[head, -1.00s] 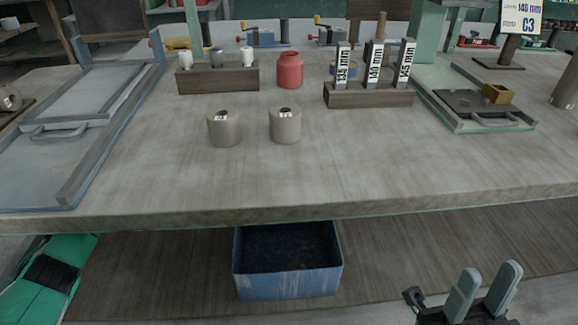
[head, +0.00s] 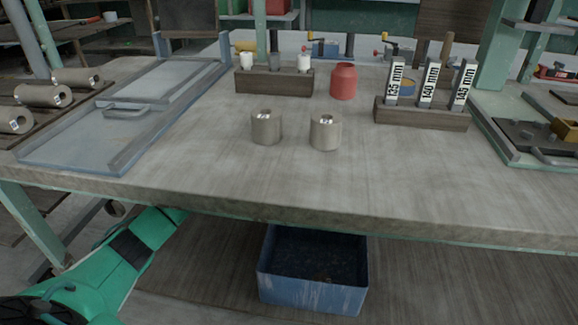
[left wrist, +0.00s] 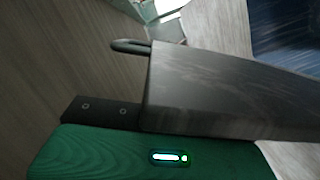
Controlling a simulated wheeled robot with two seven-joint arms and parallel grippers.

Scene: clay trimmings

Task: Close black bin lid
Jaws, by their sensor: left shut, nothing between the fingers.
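I cannot make out a black bin with a lid for certain. In the left wrist view a dark grey, streaked slab (left wrist: 235,90) with a dark rounded piece at its upper left lies close to the camera. I cannot tell whether it is a lid or part of my gripper. My left arm reaches under the tabletop at the left in the head view. Its gripper is hidden there, and its dark mount (left wrist: 100,110) shows in the left wrist view. The left gripper is shut and empty; its fingertips are hard to make out. My right gripper is out of view.
An open blue bin (head: 312,291) with dark contents stands below the front edge of the worktable (head: 220,180). Two clay cylinders (head: 266,127), a red jar (head: 343,81) and a gauge block (head: 422,115) stand on the tabletop. A tray frame (head: 75,150) is at its left.

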